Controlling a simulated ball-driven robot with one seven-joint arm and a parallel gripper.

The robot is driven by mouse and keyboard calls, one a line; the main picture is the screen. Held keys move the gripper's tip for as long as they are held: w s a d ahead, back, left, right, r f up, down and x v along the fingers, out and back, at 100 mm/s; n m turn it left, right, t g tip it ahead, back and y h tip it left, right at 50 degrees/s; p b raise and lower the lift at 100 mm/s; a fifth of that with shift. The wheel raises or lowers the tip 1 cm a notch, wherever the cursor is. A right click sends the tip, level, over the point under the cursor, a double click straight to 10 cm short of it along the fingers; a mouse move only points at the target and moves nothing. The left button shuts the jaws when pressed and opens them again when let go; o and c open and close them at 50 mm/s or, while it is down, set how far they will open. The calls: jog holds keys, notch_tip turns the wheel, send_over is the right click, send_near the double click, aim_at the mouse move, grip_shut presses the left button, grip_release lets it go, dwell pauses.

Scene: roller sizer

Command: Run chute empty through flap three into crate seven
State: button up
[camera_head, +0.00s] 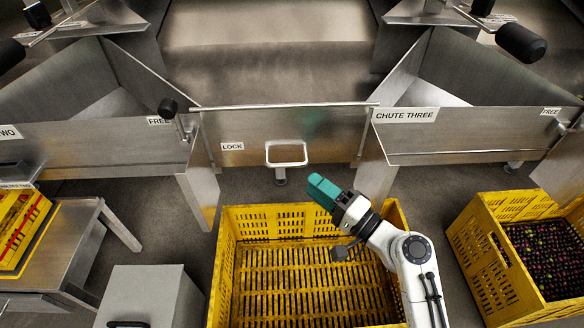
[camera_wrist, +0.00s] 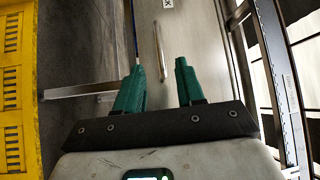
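The steel flap (camera_head: 335,125) under the middle chute has a pale loop handle (camera_head: 286,163) on its front. A plate reading CHUTE THREE (camera_head: 405,115) is at its right. A black-knobbed lever (camera_head: 168,107) at its left end leans toward a FREE label (camera_head: 158,121); a LOCK label (camera_head: 232,146) is on the other side. An empty yellow slatted crate (camera_head: 228,270) stands below; its number is not visible. My gripper (camera_head: 318,188) is just right of and below the handle, apart from it. In the wrist view its green fingers (camera_wrist: 158,70) are spread and empty, a thin bar (camera_wrist: 159,50) ahead between them.
A yellow crate (camera_head: 490,270) of dark fruit stands at right. At left are a steel table (camera_head: 75,240) with yellow crates (camera_head: 35,215) and a grey box (camera_head: 150,300). Side plates (camera_head: 200,185) flank the flap. Bare floor shows between crate and flap.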

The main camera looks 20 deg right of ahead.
aim_at(286, 146)
jog(key=f+x, duration=0.1)
jog(key=x, duration=0.6)
jog(key=shift+w+a+r+b, duration=0.3)
jog(key=shift+r+b, duration=0.15)
jog(key=shift+r, duration=0.1)
grip_shut()
